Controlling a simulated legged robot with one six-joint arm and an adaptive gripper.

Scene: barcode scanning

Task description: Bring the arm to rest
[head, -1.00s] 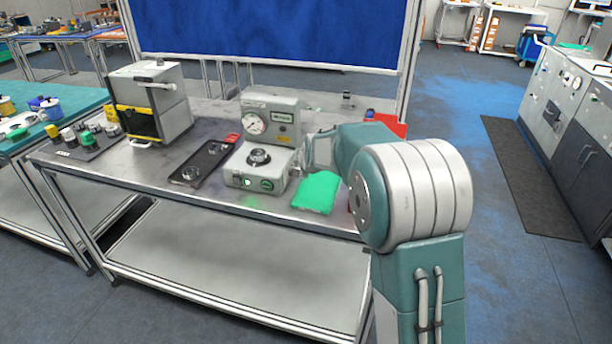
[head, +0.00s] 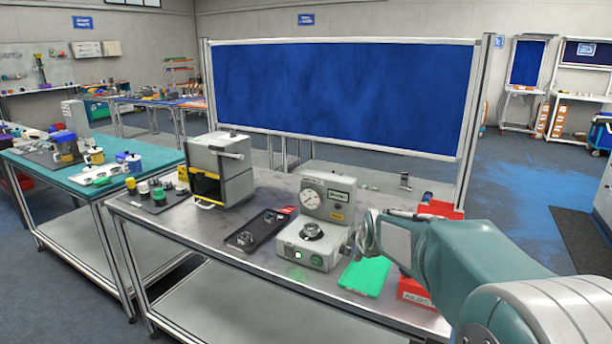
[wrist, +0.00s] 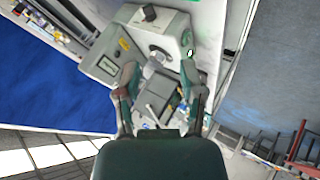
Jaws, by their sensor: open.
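My gripper (head: 372,232) is at the end of my raised arm, over the right part of the metal workbench (head: 190,228). In the wrist view, the two fingers of my gripper (wrist: 160,98) are spread apart with nothing held between them. A grey test device (head: 312,240) with a round dial and a green light stands just left of my gripper in the head view. It also shows beyond the fingers in the wrist view (wrist: 108,64). A round metal part (head: 312,231) sits on top of the device's front block.
A green pad (head: 364,277) and a red bin (head: 414,291) lie beside and partly below my arm. A black tray (head: 262,228), a grey box with an open front (head: 222,168) and a blue panel (head: 340,98) are left and behind.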

